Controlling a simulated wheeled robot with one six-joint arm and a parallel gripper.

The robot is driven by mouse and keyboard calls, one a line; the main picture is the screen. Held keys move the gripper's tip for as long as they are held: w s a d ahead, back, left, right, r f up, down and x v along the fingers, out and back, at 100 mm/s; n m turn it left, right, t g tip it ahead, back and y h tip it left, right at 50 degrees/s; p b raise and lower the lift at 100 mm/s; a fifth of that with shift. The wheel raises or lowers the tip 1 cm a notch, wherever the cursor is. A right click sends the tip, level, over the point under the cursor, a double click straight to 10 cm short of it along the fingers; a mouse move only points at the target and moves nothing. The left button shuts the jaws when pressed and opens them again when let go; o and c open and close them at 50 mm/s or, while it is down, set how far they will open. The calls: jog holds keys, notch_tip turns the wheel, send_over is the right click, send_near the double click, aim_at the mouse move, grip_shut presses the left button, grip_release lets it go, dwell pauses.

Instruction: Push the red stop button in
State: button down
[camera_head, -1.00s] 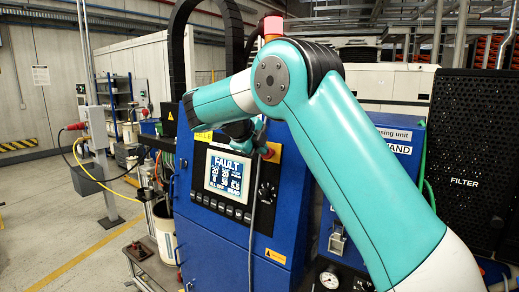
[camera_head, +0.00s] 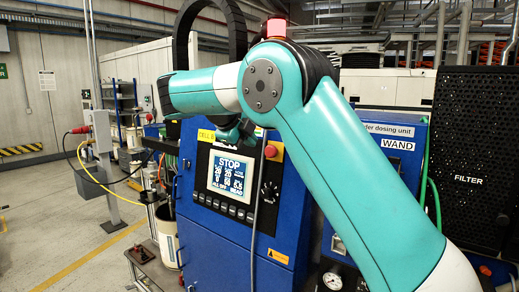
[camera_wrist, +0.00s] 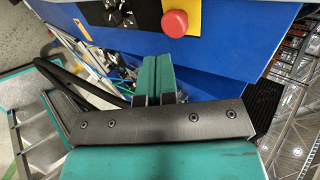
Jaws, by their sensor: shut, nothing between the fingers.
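The red stop button (camera_head: 270,151) is a round red cap on a yellow plate (camera_head: 276,155), right of the display on the blue cabinet. In the wrist view the red stop button (camera_wrist: 175,23) is just above and right of the fingertips, with a visible gap. How deep its cap sits I cannot tell. My gripper (camera_wrist: 157,58) is shut and empty, its two green fingers side by side, apart from the button. The display (camera_head: 231,173) reads STOP.
A dark knob (camera_head: 268,192) sits below the button, and a row of keys (camera_head: 223,206) runs under the display. A red lamp (camera_head: 275,28) shows above my arm. A black filter panel (camera_head: 470,150) stands at the right. Open floor (camera_head: 50,215) lies at the left.

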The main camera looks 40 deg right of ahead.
jog(key=p+v, duration=0.3)
jog(key=v, duration=0.3)
jog(key=shift+r+p, duration=0.35)
jog(key=shift+p, duration=0.05)
jog(key=shift+a, duration=0.15)
